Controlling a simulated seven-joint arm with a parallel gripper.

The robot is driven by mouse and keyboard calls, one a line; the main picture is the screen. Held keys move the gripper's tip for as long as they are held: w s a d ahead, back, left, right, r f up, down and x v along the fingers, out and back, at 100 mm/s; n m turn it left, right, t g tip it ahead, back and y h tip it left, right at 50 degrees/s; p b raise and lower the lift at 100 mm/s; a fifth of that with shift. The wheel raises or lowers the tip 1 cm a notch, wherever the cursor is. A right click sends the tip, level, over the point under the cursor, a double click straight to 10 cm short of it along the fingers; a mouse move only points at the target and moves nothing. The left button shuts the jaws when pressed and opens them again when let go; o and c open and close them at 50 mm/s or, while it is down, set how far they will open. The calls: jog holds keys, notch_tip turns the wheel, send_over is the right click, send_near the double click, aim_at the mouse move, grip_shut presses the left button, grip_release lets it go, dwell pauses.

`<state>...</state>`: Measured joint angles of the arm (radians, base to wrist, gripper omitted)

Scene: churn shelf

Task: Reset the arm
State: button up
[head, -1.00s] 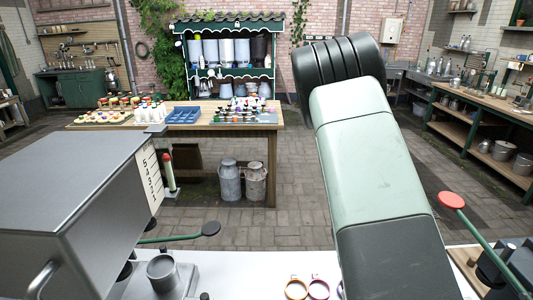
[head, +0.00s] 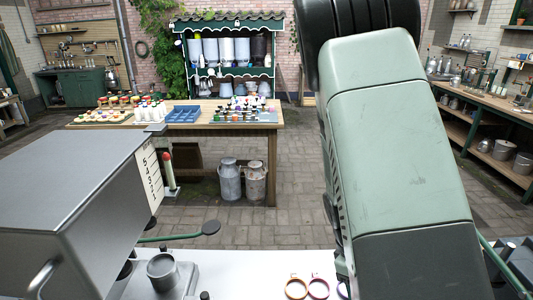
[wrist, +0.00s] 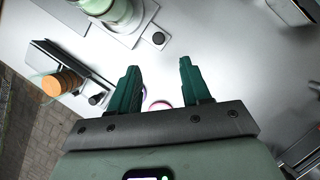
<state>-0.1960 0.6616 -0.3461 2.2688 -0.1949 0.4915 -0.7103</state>
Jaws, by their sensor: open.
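My gripper (wrist: 156,88) shows in the wrist view with two dark green fingers spread apart. It is open, and nothing is held between the fingers. In the head view my pale green arm fills the right of the picture and the gripper itself is not visible there.
A grey metal machine (head: 80,190) with a number scale stands at the left front. Coloured rings (head: 297,289) lie on the white surface (head: 240,265). A wooden table (head: 235,126) with a blue tray (head: 184,115) stands beyond, with milk churns (head: 230,180) beneath it.

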jog(key=x, duration=1)
jog(key=shift+s+d+f, duration=0.1)
jog(key=shift+s+d, duration=0.05)
jog(key=shift+d, duration=0.75)
jog(key=o, duration=0.9)
jog(key=shift+o, duration=0.4)
jog(key=shift+a+r+y, duration=0.15)
jog(key=shift+r+y, duration=0.25)
jog(key=d+r+n+t+y, duration=0.15)
jog(key=d+r+n, duration=0.3)
jog(key=r, duration=0.95)
jog(key=d+r+n+t+y, duration=0.1)
jog(key=d+r+n+t, duration=0.3)
jog(key=r, duration=1.1)
notch_tip(320, 180, down, 10)
jog(key=a+g, duration=0.1)
jog(key=g, duration=0.1)
jog(key=shift+s, duration=0.25)
